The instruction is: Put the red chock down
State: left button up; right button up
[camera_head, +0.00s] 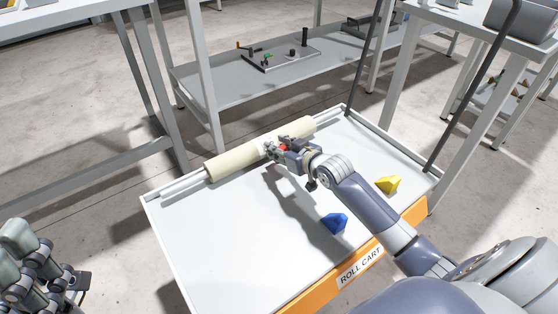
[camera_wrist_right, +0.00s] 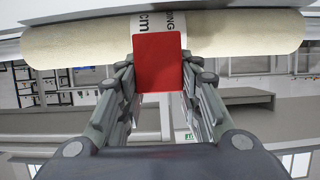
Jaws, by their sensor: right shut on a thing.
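The red chock (camera_wrist_right: 158,62) is held between the fingers of my right gripper (camera_wrist_right: 160,75). In the head view only a small red patch of it (camera_head: 283,147) shows, the rest hidden by the gripper (camera_head: 272,149). My right gripper is shut on it at the near side of a cream roll (camera_head: 230,160). In the wrist view the roll (camera_wrist_right: 80,40) lies just beyond the chock. I cannot tell whether the chock touches the roll or the cart's top. Part of my left arm and gripper (camera_head: 75,285) shows at the lower left; its fingers are unclear.
The roll lies along the far edge of the white roll cart (camera_head: 200,235), which has raised rims. A blue chock (camera_head: 335,223) and a yellow chock (camera_head: 388,185) stand near its front. The left part of the top is clear. Grey tables stand behind and at the right.

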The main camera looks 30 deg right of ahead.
notch_tip(320, 180, down, 5)
jog(key=shift+r+b, duration=0.1)
jog(key=shift+b, duration=1)
jog(key=shift+r, duration=0.1)
jog(key=o, duration=1.2)
